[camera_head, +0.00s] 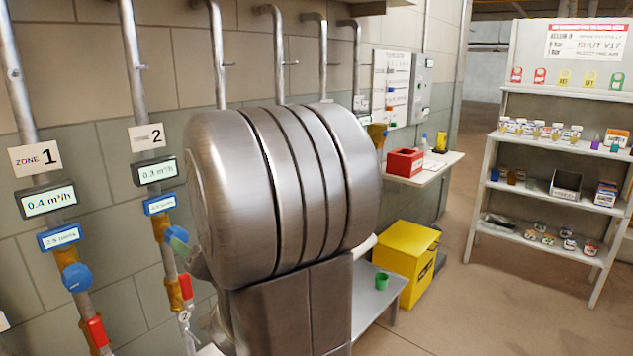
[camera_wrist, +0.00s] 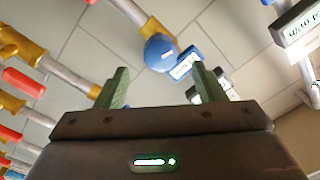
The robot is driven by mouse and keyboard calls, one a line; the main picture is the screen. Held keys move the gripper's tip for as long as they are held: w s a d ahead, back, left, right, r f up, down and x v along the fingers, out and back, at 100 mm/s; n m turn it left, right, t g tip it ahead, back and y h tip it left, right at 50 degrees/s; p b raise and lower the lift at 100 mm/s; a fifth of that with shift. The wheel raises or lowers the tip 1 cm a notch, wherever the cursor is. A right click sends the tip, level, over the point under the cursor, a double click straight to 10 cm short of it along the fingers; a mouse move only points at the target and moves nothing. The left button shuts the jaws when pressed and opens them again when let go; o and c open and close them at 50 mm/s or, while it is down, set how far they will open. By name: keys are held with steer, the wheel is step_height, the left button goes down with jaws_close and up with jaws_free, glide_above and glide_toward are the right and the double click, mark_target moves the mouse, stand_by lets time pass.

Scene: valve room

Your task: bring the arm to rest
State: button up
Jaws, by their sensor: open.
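My gripper (camera_wrist: 159,78) shows in the wrist view with its two green fingers wide apart and nothing between them. A blue round knob (camera_wrist: 161,53) on a pipe lies beyond the fingertips, with a gap that I cannot judge. In the head view my own large metal arm links fill the middle, raised close to the camera in front of the pipe wall.
At the left stand the zone 1 pipe with a blue knob (camera_head: 76,277) and a red handle (camera_head: 97,331), and the zone 2 pipe. A wall shelf holds a red box (camera_head: 405,162). A yellow bin (camera_head: 405,262) stands below. Open floor (camera_head: 490,300) lies before the grey rack (camera_head: 545,170).

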mark_target(175, 236)
steer(key=v, duration=0.6)
steer(key=x, duration=1.4)
steer(key=shift+w+a, duration=0.15)
steer(key=shift+w+a+n, duration=0.15)
steer(key=shift+n, duration=1.05)
steer(key=n+p, duration=0.2)
steer(key=n, duration=0.4)
steer(key=shift+r, duration=0.1)
steer(key=shift+s+d+n, duration=0.25)
steer(key=shift+d+n, duration=0.05)
steer(key=shift+d, duration=0.1)
steer(key=v, duration=1.3)
steer(key=shift+s, duration=0.1)
